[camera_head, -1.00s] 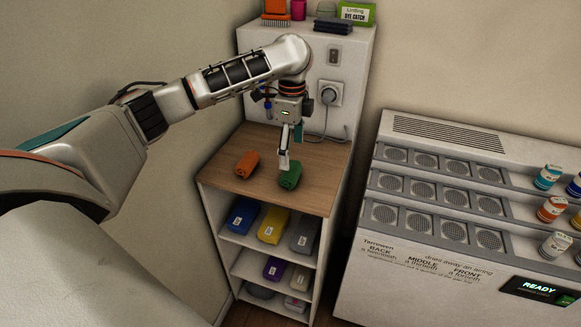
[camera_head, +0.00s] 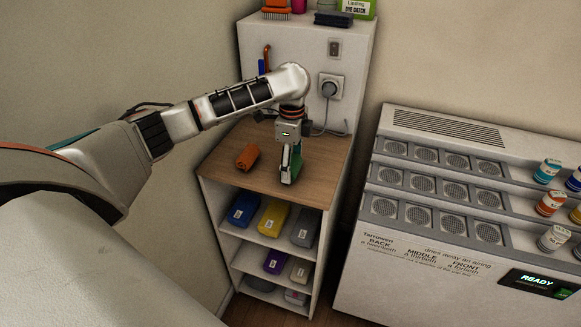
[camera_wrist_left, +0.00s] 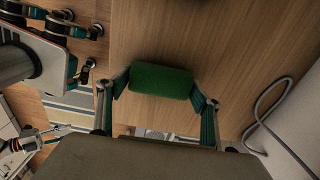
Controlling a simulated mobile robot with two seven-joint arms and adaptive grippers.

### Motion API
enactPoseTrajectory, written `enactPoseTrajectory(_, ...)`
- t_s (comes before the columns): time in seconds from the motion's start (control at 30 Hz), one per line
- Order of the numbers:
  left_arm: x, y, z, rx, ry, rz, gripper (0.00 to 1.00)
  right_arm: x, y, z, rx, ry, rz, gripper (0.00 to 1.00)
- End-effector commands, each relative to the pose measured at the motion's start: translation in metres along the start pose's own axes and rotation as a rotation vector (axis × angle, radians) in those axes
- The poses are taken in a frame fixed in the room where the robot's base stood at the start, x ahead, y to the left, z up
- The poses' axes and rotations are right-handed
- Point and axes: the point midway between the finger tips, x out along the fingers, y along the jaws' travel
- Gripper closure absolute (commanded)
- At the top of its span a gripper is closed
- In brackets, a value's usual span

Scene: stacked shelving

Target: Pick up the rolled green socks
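The rolled green socks (camera_wrist_left: 160,82) lie between the two fingers of my left gripper (camera_wrist_left: 161,92) in the left wrist view. A finger stands at each end of the roll, touching it or very close. In the head view my left gripper (camera_head: 288,176) points down at the wooden top of the shelf unit, and the green socks (camera_head: 298,162) are mostly hidden behind it. The socks appear to be at the level of the top. I cannot tell whether the fingers press on them. My right gripper does not show in the head view.
An orange roll (camera_head: 247,157) lies left of the socks on the wooden top (camera_head: 225,148). Coloured rolls sit on the shelves below. A socket with a plug (camera_head: 330,88) and cable is close behind my gripper. A white machine (camera_head: 440,220) stands at the right.

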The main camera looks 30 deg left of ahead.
Motion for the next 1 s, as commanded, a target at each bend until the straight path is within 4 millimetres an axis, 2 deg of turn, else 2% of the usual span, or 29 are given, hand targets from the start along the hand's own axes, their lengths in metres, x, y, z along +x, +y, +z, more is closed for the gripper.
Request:
enactPoseTrajectory(0.03,0.0,0.0,0.0,0.0,0.0,0.0,0.53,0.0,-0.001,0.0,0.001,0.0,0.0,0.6)
enactPoseTrajectory(0.07,0.0,0.0,0.0,0.0,0.0,0.0,0.57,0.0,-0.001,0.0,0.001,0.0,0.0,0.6)
enactPoseTrajectory(0.4,-0.001,0.0,0.0,0.0,-0.001,0.0,0.57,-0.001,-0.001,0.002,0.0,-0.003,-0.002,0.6)
enactPoseTrajectory(0.57,-0.008,-0.001,0.001,0.0,-0.001,-0.002,0.57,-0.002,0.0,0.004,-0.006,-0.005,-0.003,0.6)
enactPoseTrajectory(0.77,-0.036,-0.001,0.001,0.002,-0.001,-0.005,0.57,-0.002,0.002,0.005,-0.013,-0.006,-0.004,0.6)
enactPoseTrajectory(1.0,-0.104,-0.002,0.0,0.001,0.0,-0.008,0.57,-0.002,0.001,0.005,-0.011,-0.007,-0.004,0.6)
